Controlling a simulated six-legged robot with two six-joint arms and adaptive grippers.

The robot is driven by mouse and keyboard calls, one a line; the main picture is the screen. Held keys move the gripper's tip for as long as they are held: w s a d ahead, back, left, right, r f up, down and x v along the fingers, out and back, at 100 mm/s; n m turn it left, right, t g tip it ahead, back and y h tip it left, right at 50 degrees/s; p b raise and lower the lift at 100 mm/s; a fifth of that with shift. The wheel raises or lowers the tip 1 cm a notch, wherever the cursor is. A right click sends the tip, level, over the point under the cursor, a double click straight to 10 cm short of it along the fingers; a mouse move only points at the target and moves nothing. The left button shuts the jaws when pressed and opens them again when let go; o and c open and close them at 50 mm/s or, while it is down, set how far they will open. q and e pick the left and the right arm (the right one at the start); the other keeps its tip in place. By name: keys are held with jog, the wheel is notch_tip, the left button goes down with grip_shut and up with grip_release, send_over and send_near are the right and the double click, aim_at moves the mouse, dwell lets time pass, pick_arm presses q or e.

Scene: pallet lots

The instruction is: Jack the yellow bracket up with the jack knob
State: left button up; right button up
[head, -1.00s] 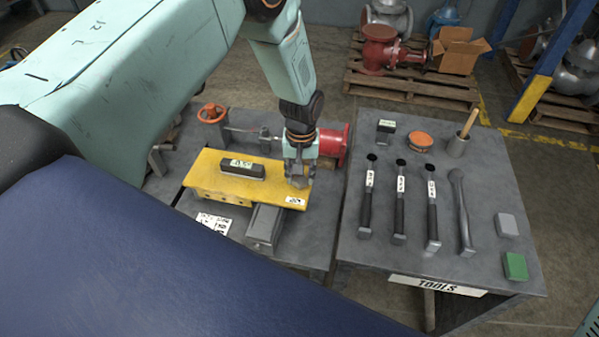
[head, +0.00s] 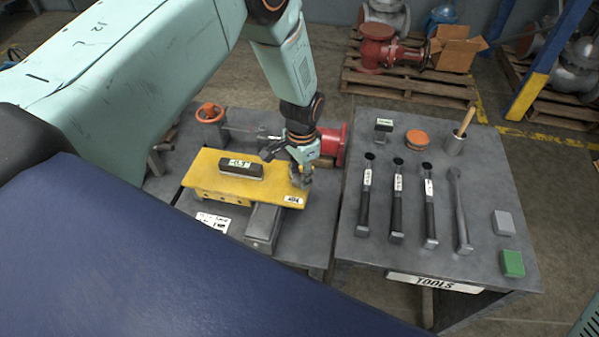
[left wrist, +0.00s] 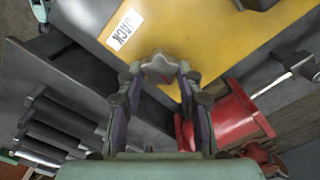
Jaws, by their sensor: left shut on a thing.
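The yellow bracket (head: 216,178) lies on the left grey bench, with a dark level (head: 241,169) on top. The level's small display seems to read about -0.3°. A label reading JACK (left wrist: 124,29) sits on the bracket's end in the left wrist view. My left gripper (head: 300,181) reaches down at the bracket's right end. Its fingers are closed around a grey lobed jack knob (left wrist: 160,66). The fingers largely hide the knob in the head view. My right gripper is not in view.
A grey block (head: 264,224) sits under the bracket's front. A red flanged part (head: 336,146) stands close behind my left gripper, with an orange handwheel (head: 210,113) further left. The tools bench (head: 370,262) on the right holds several hammer-like tools.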

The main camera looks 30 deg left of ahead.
pick_arm(q)
jog(key=m, duration=0.6)
jog(key=shift+s+d+f+m, duration=0.2)
jog(key=shift+s+m, duration=0.1)
jog(key=shift+s, duration=0.1)
jog(key=m, duration=0.5)
jog(key=shift+s+p, duration=0.1)
jog(key=shift+p, duration=0.2)
jog(key=m, duration=0.6)
jog(key=shift+s+m, duration=0.15)
jog(key=shift+m, duration=0.15)
jog(key=m, duration=0.5)
jog(key=shift+s+a, duration=0.1)
jog(key=shift+a, duration=0.05)
jog(key=shift+m, duration=0.4)
jog(key=o, duration=1.1)
jog(key=shift+w, duration=0.25)
jog(key=shift+o, duration=0.2)
